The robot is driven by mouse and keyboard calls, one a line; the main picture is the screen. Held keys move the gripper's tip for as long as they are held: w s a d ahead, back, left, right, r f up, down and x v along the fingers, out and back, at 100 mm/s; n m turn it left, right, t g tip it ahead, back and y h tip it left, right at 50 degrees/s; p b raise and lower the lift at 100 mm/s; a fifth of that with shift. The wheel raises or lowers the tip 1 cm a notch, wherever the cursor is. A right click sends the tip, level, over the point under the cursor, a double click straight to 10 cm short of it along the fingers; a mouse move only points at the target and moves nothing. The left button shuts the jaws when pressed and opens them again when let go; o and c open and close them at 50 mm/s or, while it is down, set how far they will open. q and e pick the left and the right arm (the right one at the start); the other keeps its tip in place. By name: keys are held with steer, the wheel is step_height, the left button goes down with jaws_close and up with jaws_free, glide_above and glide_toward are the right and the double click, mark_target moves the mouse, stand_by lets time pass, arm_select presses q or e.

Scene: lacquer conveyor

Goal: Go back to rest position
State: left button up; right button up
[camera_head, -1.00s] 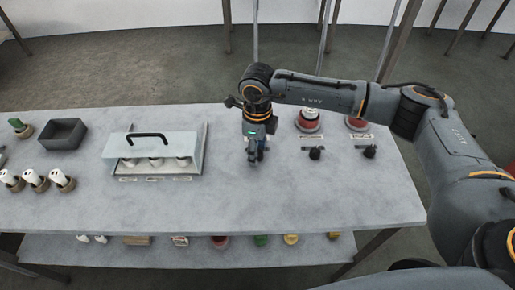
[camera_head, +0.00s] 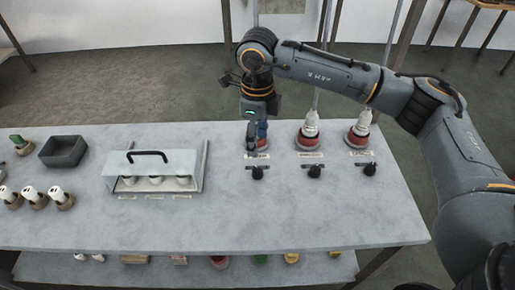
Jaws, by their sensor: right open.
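My right gripper (camera_head: 256,138) points down near the table's back edge, right of the clear-covered case. It is open. It is in front of the leftmost red-based holder (camera_head: 264,143), partly hiding it, and I cannot tell whether it touches it. I see nothing held in its fingers. My right arm reaches in from the right, over the back of the table. My left gripper is not in view.
The grey table (camera_head: 330,220) is bare at its front. A clear-covered case (camera_head: 120,165) with a black handle, a dark bin (camera_head: 62,151) and white-topped items (camera_head: 33,197) are left. Two white-topped bottles (camera_head: 311,127) in red bases and black knobs (camera_head: 315,171) are right.

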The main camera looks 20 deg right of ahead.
steer(key=shift+r, duration=0.3)
